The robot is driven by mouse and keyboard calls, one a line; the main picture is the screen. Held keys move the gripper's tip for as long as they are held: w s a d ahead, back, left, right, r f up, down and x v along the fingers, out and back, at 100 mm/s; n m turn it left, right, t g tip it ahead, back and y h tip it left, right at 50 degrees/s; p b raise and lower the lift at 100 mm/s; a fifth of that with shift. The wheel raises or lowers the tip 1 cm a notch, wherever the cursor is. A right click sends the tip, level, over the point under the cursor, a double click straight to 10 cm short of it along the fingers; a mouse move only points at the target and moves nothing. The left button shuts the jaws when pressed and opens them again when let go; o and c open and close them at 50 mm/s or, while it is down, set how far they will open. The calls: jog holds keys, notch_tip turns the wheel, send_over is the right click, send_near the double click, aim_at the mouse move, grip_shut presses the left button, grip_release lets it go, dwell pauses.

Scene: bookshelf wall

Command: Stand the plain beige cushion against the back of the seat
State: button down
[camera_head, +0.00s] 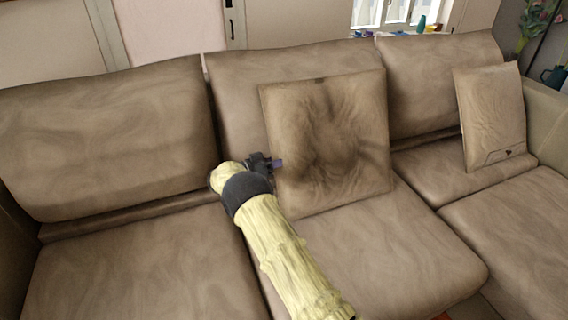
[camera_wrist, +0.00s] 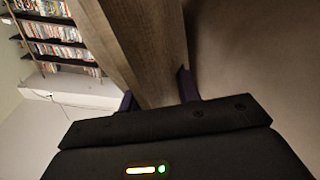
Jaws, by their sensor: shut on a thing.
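The plain beige cushion (camera_head: 330,140) stands on the middle seat, tilted slightly, with its back side toward the seat back (camera_head: 235,100). Its front is wrinkled, with a dark dent in the middle. My gripper (camera_head: 277,164) is at the cushion's left edge, low down, and shut on it. In the wrist view my gripper's (camera_wrist: 157,93) two dark fingers lie on either side of the cushion's edge (camera_wrist: 145,40). Whether the cushion touches the seat back all along is hidden behind it.
A second cushion (camera_head: 490,115) with a small dark mark leans at the sofa's right end. The left seat (camera_head: 140,270) and the front of the middle seat (camera_head: 400,250) are clear. A bookshelf (camera_wrist: 60,50) shows in the wrist view. A window sill with small objects lies behind the sofa.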

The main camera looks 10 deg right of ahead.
jog(key=shift+w, duration=0.15)
jog(key=c, duration=0.9)
grip_release()
jog(key=shift+a+f, duration=0.1)
jog(key=p+v, duration=0.2)
jog(key=v, duration=1.5)
jog(key=shift+a, duration=0.1)
